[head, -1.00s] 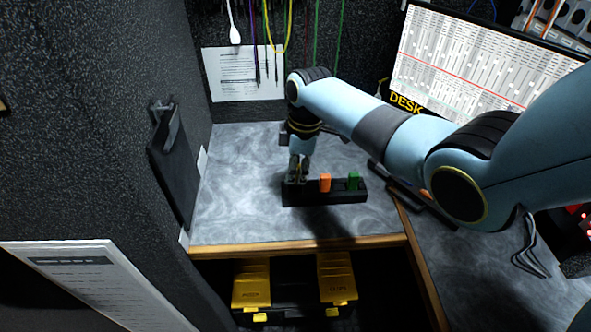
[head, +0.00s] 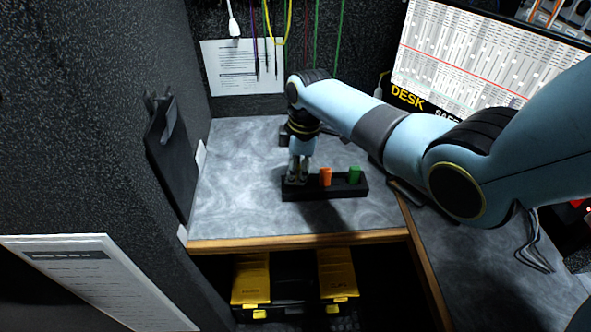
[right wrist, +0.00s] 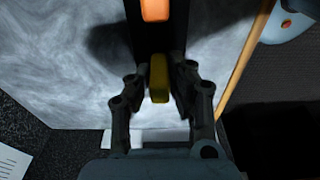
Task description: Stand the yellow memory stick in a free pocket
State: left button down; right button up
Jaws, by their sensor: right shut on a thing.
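The black pocket holder (head: 335,192) lies on the grey worktop. An orange stick (head: 325,177) and a green stick (head: 354,175) stand upright in it. My right gripper (head: 297,180) is over the holder's left end, pointing down. In the right wrist view my right gripper (right wrist: 159,95) is shut on the yellow memory stick (right wrist: 159,78), which lines up with the holder; the orange stick (right wrist: 155,8) shows beyond it. I cannot tell how deep the yellow stick sits in a pocket. In the head view the fingers hide it. My left gripper is not in view.
The worktop (head: 240,200) is bare left of the holder, up to its wooden front edge (head: 300,240). A dark wall with a clipboard (head: 172,160) stands at left. A monitor (head: 470,60) is at back right. Yellow-lidded cases (head: 337,275) sit below.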

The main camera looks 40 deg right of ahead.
jog(key=shift+f+b, duration=0.35)
jog(key=shift+f, duration=0.25)
jog(key=o, duration=0.9)
notch_tip(320, 180, up, 12)
jog(key=d, duration=0.1)
jog(key=shift+s, duration=0.35)
jog(key=shift+d, duration=0.1)
